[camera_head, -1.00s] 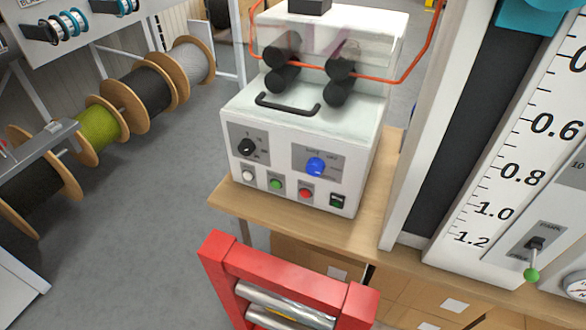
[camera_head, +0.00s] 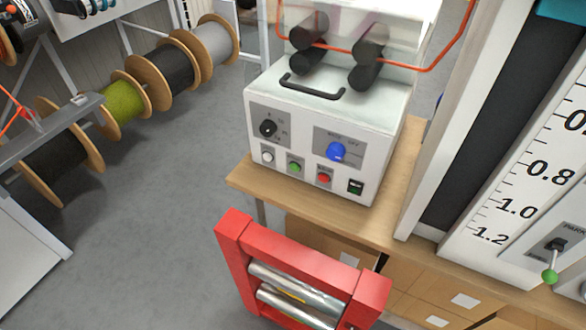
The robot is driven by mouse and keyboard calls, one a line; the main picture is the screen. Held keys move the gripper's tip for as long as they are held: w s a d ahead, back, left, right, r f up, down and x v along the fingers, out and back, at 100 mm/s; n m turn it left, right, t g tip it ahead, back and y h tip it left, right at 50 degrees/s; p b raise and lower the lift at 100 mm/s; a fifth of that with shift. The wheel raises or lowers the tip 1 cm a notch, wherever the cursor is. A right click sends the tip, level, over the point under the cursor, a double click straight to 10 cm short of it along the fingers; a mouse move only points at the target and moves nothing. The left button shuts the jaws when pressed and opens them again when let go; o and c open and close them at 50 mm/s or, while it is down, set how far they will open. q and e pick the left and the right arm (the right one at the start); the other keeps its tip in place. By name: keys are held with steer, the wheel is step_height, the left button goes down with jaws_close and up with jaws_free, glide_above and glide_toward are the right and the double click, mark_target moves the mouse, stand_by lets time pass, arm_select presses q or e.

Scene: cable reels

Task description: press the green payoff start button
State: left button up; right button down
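The green button (camera_head: 294,167) is on the front panel of the white payoff machine (camera_head: 300,192), in the lower row. A white button (camera_head: 267,157) is to its left and a red button (camera_head: 323,177) to its right. A black knob (camera_head: 268,128) and a blue knob (camera_head: 337,151) sit above this row. A dark green rocker switch (camera_head: 355,186) is at the row's right end. Nothing covers the green button. Neither of my grippers is in view.
The machine stands on a wooden table (camera_head: 262,190). A red roller frame (camera_head: 236,250) is in front of it. A scale board with a green-tipped lever (camera_head: 549,276) is at right. Cable reels (camera_head: 122,101) line the left. Grey floor (camera_head: 170,220) is clear between.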

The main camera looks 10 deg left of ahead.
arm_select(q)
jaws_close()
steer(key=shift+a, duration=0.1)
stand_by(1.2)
